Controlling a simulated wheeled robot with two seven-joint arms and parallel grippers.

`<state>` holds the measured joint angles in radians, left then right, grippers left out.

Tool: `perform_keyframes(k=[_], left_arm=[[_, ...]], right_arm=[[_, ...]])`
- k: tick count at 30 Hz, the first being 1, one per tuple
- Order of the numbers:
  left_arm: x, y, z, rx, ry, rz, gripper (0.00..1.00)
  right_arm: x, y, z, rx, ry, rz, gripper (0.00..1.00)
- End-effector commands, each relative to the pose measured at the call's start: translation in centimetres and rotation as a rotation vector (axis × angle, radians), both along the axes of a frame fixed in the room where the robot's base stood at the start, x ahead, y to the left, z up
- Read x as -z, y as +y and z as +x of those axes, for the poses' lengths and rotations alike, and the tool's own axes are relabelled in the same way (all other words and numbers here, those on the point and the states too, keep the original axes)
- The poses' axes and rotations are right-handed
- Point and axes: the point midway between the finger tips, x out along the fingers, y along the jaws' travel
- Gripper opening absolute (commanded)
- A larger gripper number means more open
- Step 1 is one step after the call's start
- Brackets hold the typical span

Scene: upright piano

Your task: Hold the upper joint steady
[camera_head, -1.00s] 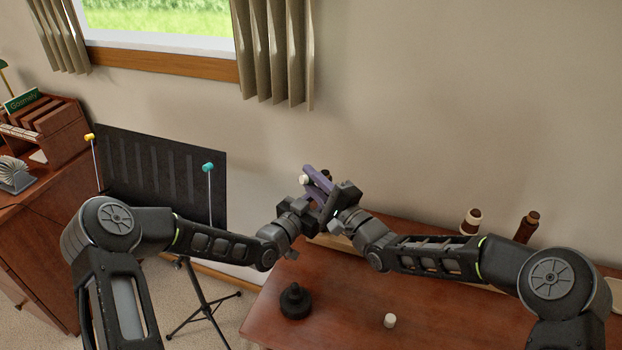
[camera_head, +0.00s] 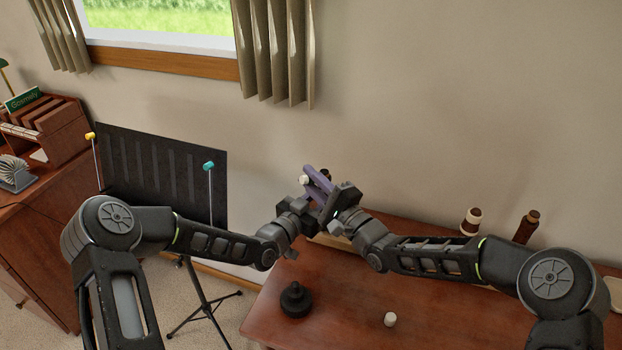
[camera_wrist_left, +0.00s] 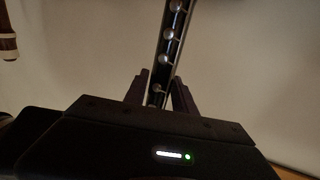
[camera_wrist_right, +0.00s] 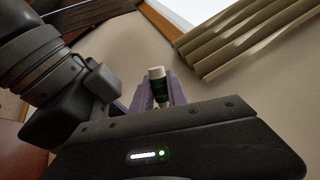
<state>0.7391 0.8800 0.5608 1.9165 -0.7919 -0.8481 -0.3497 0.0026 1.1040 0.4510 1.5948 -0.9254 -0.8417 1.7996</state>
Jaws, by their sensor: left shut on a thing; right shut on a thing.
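The upper joint (camera_wrist_left: 171,45), a black tube with silver keys, shows in the left wrist view, running upward between the fingers of my left gripper (camera_wrist_left: 165,95). That gripper is shut on it. In the head view my left gripper (camera_head: 312,212) is close beside my right gripper (camera_head: 318,180), and the joint is mostly hidden there. My right gripper, with purplish fingers, is shut on a small green tube with a whitish end (camera_wrist_right: 158,86). A whitish end also shows by its fingers in the head view (camera_head: 304,179). Whether tube and joint touch is unclear.
A brown wooden top (camera_head: 345,300) lies below the grippers. On it are a black round-based object (camera_head: 295,299), a small white cylinder (camera_head: 390,319) and two brown upright pieces (camera_head: 471,221) (camera_head: 527,227). A black music stand (camera_head: 150,165) is at left.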

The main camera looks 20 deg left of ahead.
Motion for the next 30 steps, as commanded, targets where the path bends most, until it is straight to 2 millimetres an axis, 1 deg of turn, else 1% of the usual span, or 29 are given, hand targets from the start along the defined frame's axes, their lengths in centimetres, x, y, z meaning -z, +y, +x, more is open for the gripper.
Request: perform_keyframes(k=[1, 17, 30], left_arm=[[-0.7, -1.3, -0.1, 0.021, -0.01, -0.013, 0.0], [-0.7, -1.3, -0.1, 0.021, -0.011, -0.011, 0.0], [-0.6, -1.3, -0.1, 0.022, -0.009, -0.007, 0.0]], right_arm=[[2.2, 0.2, -0.4, -0.007, 0.026, -0.033, 0.0], [1.8, 0.6, -0.6, -0.009, 0.023, -0.029, 0.0], [-0.2, 1.0, -0.9, -0.015, 0.017, -0.012, 0.0]])
